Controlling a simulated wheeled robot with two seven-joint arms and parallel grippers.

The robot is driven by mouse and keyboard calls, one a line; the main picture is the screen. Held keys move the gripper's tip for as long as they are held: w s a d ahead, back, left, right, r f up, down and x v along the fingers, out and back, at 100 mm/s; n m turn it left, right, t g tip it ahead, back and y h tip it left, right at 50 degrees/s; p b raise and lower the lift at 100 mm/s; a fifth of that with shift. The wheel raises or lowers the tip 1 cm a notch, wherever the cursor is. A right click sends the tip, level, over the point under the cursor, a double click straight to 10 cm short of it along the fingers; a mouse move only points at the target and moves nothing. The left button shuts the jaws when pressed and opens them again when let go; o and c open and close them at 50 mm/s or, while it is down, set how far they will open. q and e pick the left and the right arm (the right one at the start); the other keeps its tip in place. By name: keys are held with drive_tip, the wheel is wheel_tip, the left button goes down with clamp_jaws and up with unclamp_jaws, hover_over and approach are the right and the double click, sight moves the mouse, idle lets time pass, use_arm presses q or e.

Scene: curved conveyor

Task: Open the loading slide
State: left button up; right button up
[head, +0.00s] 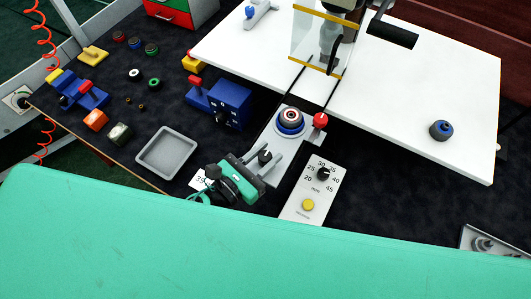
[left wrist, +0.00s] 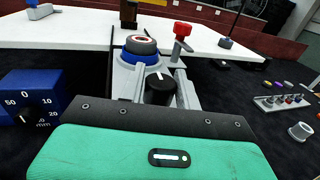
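The loading slide (head: 271,136) is a grey plate holding a blue round piece with a white and dark ringed top (head: 290,118). It sits out in front of the white table, and dark rails run from it under the press. A red ball knob (head: 320,120) stands at its right; it also shows in the left wrist view (left wrist: 182,28). A black knob with a white mark (left wrist: 160,88) is at the slide's near end. My left gripper (head: 266,160) is open, with its grey fingers on either side of the black knob, apparently not touching. My right gripper is not in view.
The press's yellow-edged clear guard (head: 318,42) stands on the white table (head: 420,90). A dial panel with yellow button (head: 308,205) is right of my left gripper. A blue box (head: 230,97) and grey tray (head: 167,152) lie left.

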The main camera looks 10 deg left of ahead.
use_arm(q)
drive_tip(key=shift+o, duration=1.3)
drive_tip(key=shift+s+a+f+b, duration=0.15)
drive_tip(key=shift+s+a+b, duration=0.1)
drive_tip(key=shift+s+b, duration=0.05)
drive_tip(key=b+v, duration=0.4)
drive_tip(key=v, duration=0.9)
